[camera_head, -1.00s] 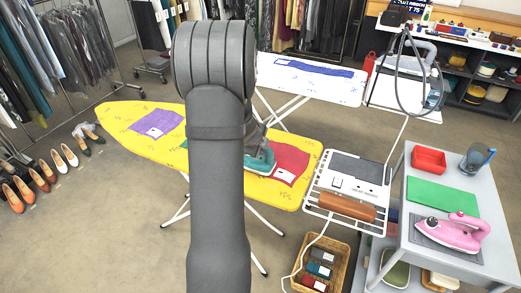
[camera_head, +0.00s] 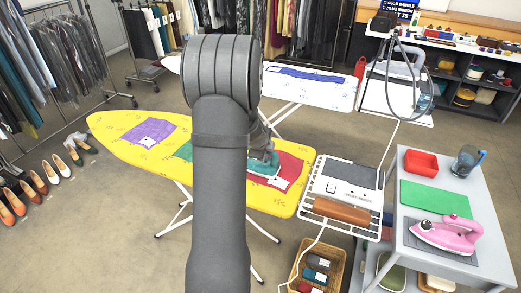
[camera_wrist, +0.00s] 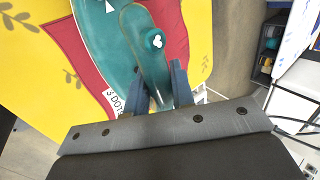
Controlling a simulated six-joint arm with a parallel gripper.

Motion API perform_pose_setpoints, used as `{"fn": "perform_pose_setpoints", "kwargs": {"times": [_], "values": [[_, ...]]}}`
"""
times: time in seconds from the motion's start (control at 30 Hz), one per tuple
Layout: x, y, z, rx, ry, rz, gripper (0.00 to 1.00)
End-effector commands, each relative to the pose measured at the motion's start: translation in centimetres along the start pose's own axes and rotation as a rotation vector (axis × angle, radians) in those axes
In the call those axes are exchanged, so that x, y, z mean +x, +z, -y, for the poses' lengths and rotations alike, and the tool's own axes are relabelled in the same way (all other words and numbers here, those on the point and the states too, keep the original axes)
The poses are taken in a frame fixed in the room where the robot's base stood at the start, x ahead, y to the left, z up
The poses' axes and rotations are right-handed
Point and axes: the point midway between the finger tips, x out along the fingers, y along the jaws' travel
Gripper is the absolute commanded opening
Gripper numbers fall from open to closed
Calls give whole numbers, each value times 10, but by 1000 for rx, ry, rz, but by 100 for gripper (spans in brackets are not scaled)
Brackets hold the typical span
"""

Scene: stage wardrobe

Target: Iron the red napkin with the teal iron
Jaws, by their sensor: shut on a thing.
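The red napkin (camera_head: 291,166) lies on the right end of the yellow ironing board (camera_head: 232,195). A white card (camera_head: 278,183) lies on its lower part; in the wrist view the card (camera_wrist: 113,101) reads "3 DOT", partly covered. The teal iron (camera_head: 264,168) sits over the napkin's left and middle part, hiding some of it. In the wrist view my gripper (camera_wrist: 158,90) is shut on the handle of the iron (camera_wrist: 105,45), and red cloth (camera_wrist: 75,50) shows on both sides. Whether the soleplate touches the cloth is hidden.
A purple cloth (camera_head: 150,131) and a green cloth (camera_head: 183,150) lie farther left on the board. A white rack with a power unit (camera_head: 350,177) stands at right. Beyond it, a grey table (camera_head: 480,190) holds a pink iron (camera_head: 447,234). My arm blocks the view's middle.

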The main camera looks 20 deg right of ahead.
Motion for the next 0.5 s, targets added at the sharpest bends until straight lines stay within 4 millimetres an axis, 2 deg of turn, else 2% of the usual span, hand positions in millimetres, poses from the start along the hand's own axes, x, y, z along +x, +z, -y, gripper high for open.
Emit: {"fn": "perform_pose_setpoints", "kwargs": {"times": [0.5], "values": [[0,-35,-1,2,3,-2,0]]}}
